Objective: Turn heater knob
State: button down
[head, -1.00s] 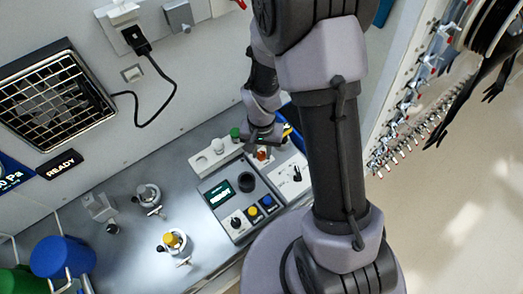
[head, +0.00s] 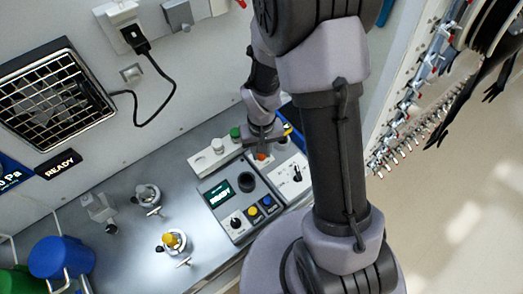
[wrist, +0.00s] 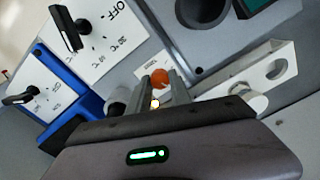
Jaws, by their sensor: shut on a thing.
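The heater panel (head: 285,183) is a white plate with a black lever-like knob (head: 297,173). In the wrist view the panel (wrist: 105,50) shows at the upper left with "OFF" and degree marks, and its black knob (wrist: 70,30) stands clear of my fingers. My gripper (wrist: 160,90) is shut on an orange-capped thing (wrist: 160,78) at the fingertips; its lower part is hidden. In the head view my gripper (head: 264,140) is just behind the heater panel, and the orange cap (head: 262,156) shows below it.
A grey control box (head: 222,205) with a screen, round black well and buttons stands left of the panel. A white rack (head: 205,163) with a green cap is behind it. A second white panel with a black knob (wrist: 20,98) and blue base is at far left in the wrist view.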

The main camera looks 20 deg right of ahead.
jog(key=shift+n, duration=0.6)
jog(key=c, duration=1.2)
grip_release()
jog(key=shift+o, duration=0.2)
notch_tip(320, 180, up, 17)
jog(key=p, duration=0.4)
jog(key=shift+r+p, duration=0.2)
jog(key=shift+p, duration=0.15)
